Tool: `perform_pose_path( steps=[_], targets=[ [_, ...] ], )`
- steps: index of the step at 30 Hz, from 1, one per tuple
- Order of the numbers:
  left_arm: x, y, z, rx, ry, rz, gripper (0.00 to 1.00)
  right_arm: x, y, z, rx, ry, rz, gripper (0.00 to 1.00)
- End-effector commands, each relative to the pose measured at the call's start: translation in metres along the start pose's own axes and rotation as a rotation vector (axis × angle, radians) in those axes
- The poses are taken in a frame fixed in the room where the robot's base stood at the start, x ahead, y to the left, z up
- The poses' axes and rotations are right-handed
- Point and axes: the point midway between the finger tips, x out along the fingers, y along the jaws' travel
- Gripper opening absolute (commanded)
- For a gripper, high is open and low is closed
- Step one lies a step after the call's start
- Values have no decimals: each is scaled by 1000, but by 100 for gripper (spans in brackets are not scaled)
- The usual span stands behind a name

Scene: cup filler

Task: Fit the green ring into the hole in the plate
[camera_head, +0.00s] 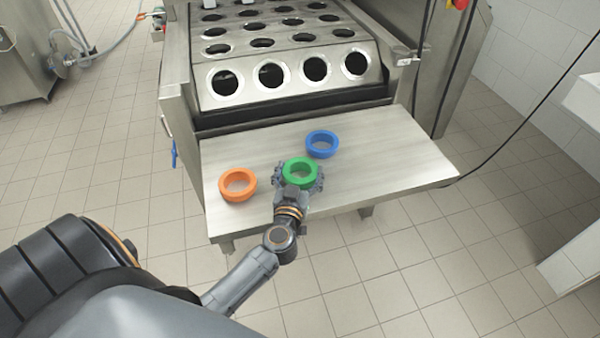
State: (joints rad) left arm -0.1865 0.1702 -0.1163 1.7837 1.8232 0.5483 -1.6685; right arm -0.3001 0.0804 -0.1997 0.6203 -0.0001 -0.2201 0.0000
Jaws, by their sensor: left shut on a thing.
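The green ring (300,166) is over the front middle of the steel shelf, its opening facing up. My left gripper (299,176) is shut on the green ring, with its fingers at the ring's left and right sides. I cannot tell whether the ring touches the shelf or is just above it. The plate (292,83) is the sloped steel front panel of the machine behind the shelf, with a row of round, dark holes with bright rims. More rows of holes continue behind it. My right gripper is not in view.
An orange ring (226,191) lies on the shelf to the left, and a blue ring (322,151) lies just behind and right of the green one. The right part of the shelf (400,160) is bare. A black cable hangs at the right. A blue handle (174,153) is at the machine's left side.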

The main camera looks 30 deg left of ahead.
Motion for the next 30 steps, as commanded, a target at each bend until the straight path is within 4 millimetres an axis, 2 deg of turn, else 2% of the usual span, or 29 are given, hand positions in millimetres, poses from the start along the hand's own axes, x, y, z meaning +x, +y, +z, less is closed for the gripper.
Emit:
perform_pose_path(
  steps=[11, 12, 14, 27, 30],
  targets=[
    [0, 0, 3, -2, 2, 0, 52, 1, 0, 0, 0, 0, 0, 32],
    [0, 0, 3, -1, 2, 0, 87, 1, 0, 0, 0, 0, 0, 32],
    [0, 0, 3, -2, 2, 0, 99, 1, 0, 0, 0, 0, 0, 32],
    [0, 0, -1, -2, 4, 0, 100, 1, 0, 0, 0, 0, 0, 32],
    [-12, 0, 1, -1, 0, 1, 100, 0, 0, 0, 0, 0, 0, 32]
  ],
)
